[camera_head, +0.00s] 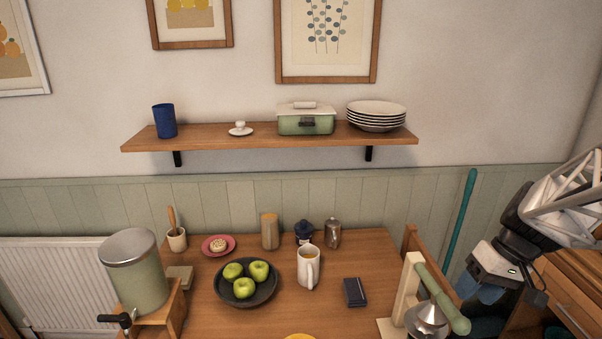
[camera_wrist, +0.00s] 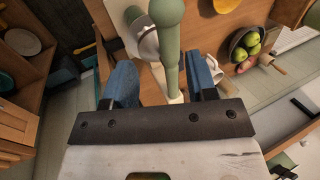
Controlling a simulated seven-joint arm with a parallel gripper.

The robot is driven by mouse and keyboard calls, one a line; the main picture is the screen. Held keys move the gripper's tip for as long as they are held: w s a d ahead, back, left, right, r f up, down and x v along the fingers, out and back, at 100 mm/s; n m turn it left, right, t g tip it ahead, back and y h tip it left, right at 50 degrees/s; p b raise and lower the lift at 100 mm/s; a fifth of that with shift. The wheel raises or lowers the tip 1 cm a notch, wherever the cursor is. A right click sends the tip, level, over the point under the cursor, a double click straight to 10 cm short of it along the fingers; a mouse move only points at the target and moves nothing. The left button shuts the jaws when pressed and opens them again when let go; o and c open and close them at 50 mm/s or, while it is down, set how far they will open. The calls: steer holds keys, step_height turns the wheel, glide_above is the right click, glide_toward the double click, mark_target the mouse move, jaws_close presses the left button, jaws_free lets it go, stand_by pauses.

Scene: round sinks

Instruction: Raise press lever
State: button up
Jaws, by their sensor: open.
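The press stands at the table's right front. Its green lever (camera_head: 441,295) slopes down from a cream post (camera_head: 406,285) toward the lower right and ends in a rounded knob. A silver cone-shaped part (camera_head: 430,316) sits below the lever. My gripper (camera_head: 479,290) is open, just right of the lever, with blue fingers. In the wrist view the lever (camera_wrist: 171,55) runs between the two spread fingers of my gripper (camera_wrist: 160,68), nearer the right one. I see no clear contact, and cannot tell how deep it lies between them.
A dark notebook-like item (camera_head: 355,292), a white mug (camera_head: 308,267) and a bowl (camera_head: 246,285) of green apples stand left of the press. A wooden chair back (camera_head: 420,245) rises behind it. A green drink dispenser (camera_head: 137,275) is at far left.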

mark_target(452, 311)
steer(key=shift+g+h, duration=0.4)
steer(key=shift+h, duration=0.2)
steer(key=shift+s+a, duration=0.2)
steer(key=shift+a, duration=1.9)
steer(key=s+a+r+t+h, duration=0.1)
steer(key=s+a+r, duration=0.1)
steer(key=a, duration=0.5)
steer(key=s+a+r+t+h, duration=0.2)
steer(key=s+a+r, duration=0.1)
steer(key=a, duration=0.4)
steer(key=shift+s+r, duration=0.25)
steer(key=shift+s, duration=0.5)
